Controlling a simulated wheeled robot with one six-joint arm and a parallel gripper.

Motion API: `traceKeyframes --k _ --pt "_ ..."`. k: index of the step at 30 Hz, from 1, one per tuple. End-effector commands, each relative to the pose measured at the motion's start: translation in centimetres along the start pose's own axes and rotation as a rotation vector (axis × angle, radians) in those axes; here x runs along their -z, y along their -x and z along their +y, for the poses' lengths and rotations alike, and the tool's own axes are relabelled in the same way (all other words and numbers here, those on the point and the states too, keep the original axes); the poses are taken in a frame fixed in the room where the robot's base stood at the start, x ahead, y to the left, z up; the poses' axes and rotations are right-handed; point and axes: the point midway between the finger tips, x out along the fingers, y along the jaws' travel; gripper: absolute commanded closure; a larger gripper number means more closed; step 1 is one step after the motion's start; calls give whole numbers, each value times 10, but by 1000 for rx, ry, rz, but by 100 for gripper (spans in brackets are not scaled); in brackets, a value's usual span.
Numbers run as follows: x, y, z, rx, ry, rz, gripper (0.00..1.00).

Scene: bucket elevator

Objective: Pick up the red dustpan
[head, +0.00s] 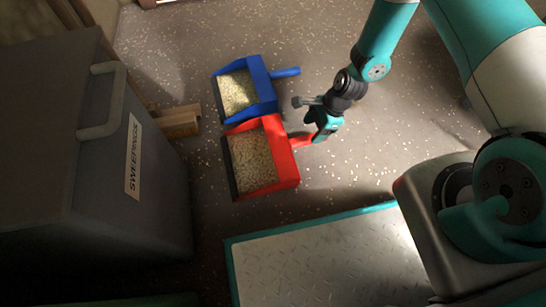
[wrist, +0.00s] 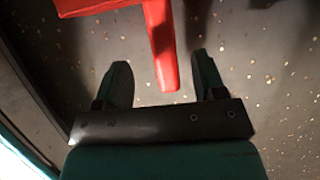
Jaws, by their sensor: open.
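The red dustpan (head: 284,152) lies flat on the floor in the middle of the head view, filled with pale grainy sweepings (head: 253,160). Its handle (head: 301,141) points right, toward my gripper (head: 313,113). In the wrist view the red handle (wrist: 161,50) reaches down from the pan (wrist: 88,5), and its end lies between the two fingers of my open gripper (wrist: 163,85). The fingers stand apart on either side, with a gap to the handle on both sides. I cannot tell the height between fingers and handle.
A blue dustpan (head: 263,83) with sweepings lies just beyond the red one, close to it. A grey bin (head: 150,215) labelled SWEEPINGS stands at left, with a wooden block (head: 180,124) by it. A teal-edged metal plate (head: 310,265) lies in front. Floor at upper right is clear.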

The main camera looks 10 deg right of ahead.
Motion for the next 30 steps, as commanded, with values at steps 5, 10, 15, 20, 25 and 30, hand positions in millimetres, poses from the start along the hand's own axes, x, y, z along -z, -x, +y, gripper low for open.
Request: traceKeyframes --k 5,10,15,20,25,30 --pt "1 -22 0 1 1 0 36" --pt "1 -28 -1 1 2 0 36" --pt "4 -48 -2 1 2 0 36" --pt "5 -70 -2 0 3 0 36" --pt "3 -75 -3 1 1 0 36" --pt "2 -74 -3 1 1 0 36"
